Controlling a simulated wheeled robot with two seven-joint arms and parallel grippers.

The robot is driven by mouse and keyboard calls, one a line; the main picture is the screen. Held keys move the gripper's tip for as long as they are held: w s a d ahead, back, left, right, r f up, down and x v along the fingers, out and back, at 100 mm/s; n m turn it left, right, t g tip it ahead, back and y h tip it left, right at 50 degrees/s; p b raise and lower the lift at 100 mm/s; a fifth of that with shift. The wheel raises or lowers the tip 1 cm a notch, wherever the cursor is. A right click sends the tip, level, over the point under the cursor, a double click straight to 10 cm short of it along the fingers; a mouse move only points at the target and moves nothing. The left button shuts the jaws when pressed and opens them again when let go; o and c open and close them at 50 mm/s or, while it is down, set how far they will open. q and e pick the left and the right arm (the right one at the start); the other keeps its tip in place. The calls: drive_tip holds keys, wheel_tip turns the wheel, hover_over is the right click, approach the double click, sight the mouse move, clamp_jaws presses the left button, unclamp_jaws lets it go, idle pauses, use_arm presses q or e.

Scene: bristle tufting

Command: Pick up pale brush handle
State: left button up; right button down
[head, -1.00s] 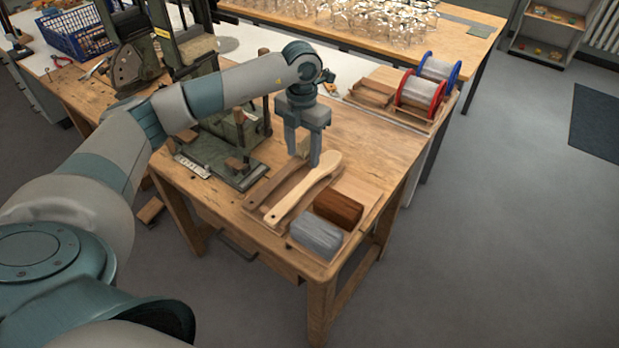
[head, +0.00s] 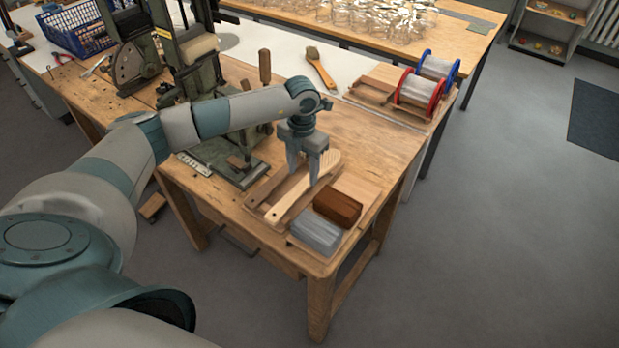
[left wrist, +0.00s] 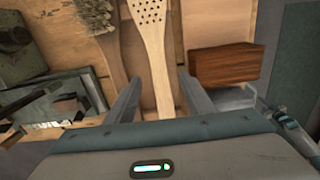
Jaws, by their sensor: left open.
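The pale brush handle (head: 284,207) lies on a wooden tray near the workbench's front. Its wide paddle head with rows of holes (left wrist: 150,14) shows in the left wrist view. My left gripper (head: 303,180) points down at the handle and is open. In the left wrist view its two fingers (left wrist: 160,78) are on either side of the handle's neck, with gaps to it. I cannot tell how far below the tips the handle is. In the head view the gripper covers part of the handle. My right gripper is not in view.
A darker brush with bristles (left wrist: 98,16) lies just left of the pale handle. A brown block (head: 338,207) and a grey bundle (head: 316,235) lie on its right. A green metal machine (head: 200,70) stands at the left. Wire spools (head: 418,90) stand at the back right.

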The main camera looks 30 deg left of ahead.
sight(302, 185)
use_arm(q)
drive_tip(key=f, duration=0.1)
drive_tip(key=f+p, duration=0.1)
drive_tip(key=f, duration=0.1)
drive_tip(key=shift+s+p, duration=0.25)
drive_tip(key=shift+p, duration=0.1)
drive_tip(key=shift+f, duration=0.6)
drive_tip(key=c, duration=1.2)
